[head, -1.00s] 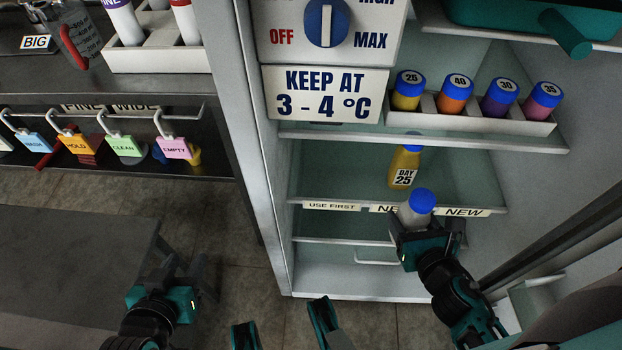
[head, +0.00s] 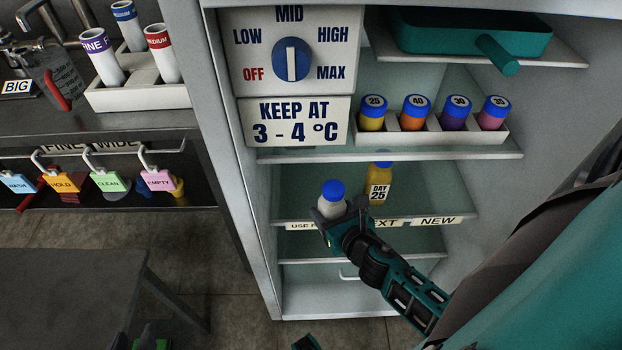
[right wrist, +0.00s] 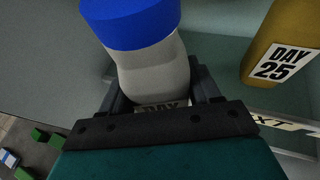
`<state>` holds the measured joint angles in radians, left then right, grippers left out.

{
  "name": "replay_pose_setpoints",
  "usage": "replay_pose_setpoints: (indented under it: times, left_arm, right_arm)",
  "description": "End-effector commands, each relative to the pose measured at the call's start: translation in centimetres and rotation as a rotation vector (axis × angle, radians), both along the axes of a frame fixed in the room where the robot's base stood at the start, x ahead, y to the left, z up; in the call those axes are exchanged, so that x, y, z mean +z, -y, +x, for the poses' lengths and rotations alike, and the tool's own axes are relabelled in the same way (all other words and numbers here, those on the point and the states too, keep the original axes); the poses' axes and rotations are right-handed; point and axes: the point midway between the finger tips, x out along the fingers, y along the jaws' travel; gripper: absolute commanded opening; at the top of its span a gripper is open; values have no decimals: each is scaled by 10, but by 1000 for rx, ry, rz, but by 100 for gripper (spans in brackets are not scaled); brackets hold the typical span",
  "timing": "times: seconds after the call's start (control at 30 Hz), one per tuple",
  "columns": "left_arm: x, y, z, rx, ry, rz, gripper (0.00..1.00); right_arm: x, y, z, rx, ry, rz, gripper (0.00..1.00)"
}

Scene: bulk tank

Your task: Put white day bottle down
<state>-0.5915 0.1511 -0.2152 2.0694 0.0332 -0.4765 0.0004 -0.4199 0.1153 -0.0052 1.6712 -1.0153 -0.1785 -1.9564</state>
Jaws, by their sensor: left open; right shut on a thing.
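The white day bottle (head: 330,206) with a blue cap is upright at the front of the fridge's middle shelf, above the "USE FIRST" label (head: 300,226). My right gripper (head: 341,218) is shut around its body from the front. In the right wrist view the white bottle (right wrist: 150,70) sits between the fingers, its "DAY" label mostly hidden by the gripper. I cannot tell whether its base touches the shelf. A fingertip of my left gripper (head: 306,342) shows at the bottom edge, empty and away from the fridge; the rest is cut off.
A yellow "DAY 25" bottle (head: 379,191) stands on the same shelf, right of and behind the white bottle. The shelf's right part is clear. A rack (head: 440,137) of blue-capped bottles is on the shelf above. The fridge's left wall (head: 235,190) borders the opening.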

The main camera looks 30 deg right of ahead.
Motion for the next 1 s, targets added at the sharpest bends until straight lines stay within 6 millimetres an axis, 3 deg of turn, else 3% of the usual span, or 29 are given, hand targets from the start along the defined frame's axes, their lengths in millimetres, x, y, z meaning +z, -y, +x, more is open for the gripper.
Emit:
replay_pose_setpoints:
  times: [0.03,0.2,0.47,0.7,0.77,1.0]
  left_arm:
    - [4,0,2,0,4,-1,43]
    - [6,0,3,0,7,0,43]
    - [4,0,2,0,5,0,43]
    - [0,0,0,1,-1,-1,43]
    - [-5,0,-1,0,-2,0,43]
    - [-5,0,-2,0,-6,1,43]
  right_arm:
    - [4,3,15,2,5,-4,20]
    - [2,8,48,1,4,-2,20]
    - [1,11,70,-1,3,-1,20]
    - [1,16,104,0,3,0,20]
    - [-7,16,101,-1,0,2,20]
    - [-5,16,101,0,2,-1,20]
